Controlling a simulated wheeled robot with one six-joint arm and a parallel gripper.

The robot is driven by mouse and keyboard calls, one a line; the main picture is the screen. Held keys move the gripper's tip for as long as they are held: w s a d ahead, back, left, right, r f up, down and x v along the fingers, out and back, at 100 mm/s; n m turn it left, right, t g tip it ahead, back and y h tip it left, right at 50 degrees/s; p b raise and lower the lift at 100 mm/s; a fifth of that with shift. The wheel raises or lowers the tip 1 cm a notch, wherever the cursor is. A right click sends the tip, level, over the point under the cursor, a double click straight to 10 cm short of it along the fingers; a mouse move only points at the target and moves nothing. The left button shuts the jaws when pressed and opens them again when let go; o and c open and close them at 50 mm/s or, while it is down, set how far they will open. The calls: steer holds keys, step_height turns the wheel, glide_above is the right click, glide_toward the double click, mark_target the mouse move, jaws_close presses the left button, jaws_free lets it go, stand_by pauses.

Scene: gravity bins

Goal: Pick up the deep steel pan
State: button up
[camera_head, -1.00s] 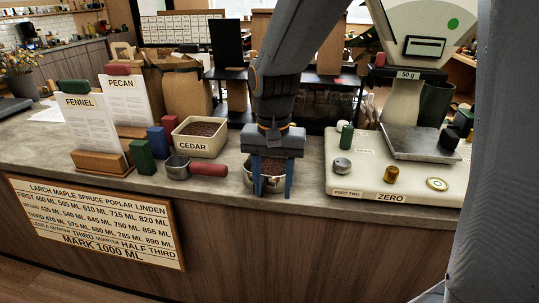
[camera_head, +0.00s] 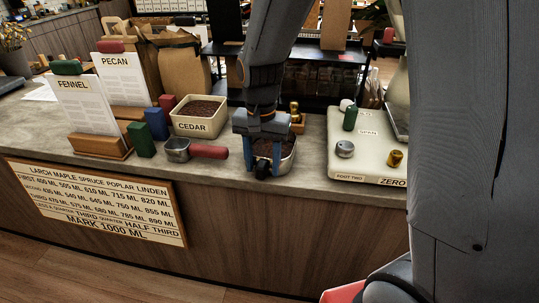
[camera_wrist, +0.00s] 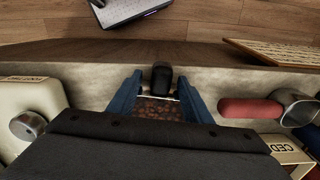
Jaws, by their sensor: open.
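The deep steel pan (camera_head: 289,162) stands on the counter near its front edge, with brown granular contents inside. A short black handle (camera_head: 263,171) shows at its front side. My gripper (camera_head: 263,166) points down over the pan, its two blue fingers open on either side of the black handle. In the wrist view, the handle (camera_wrist: 162,78) lies between the fingertips (camera_wrist: 160,82), with gaps on both sides. The pan's contents (camera_wrist: 158,108) show between the fingers. The fingers and gripper body hide much of the pan, and I cannot tell whether they touch it.
A steel scoop with a red handle (camera_head: 208,151) lies to the left. Behind it stands a tub marked CEDAR (camera_head: 192,127). A pale scale base (camera_head: 350,170) with small weights is to the right. Card stands and coloured blocks (camera_head: 141,139) fill the left.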

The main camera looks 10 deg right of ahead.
steer(key=shift+f, duration=0.8)
jaws_close()
step_height(320, 180, up, 10)
steer(key=shift+r+b, duration=0.1)
steer(key=shift+b, duration=0.6)
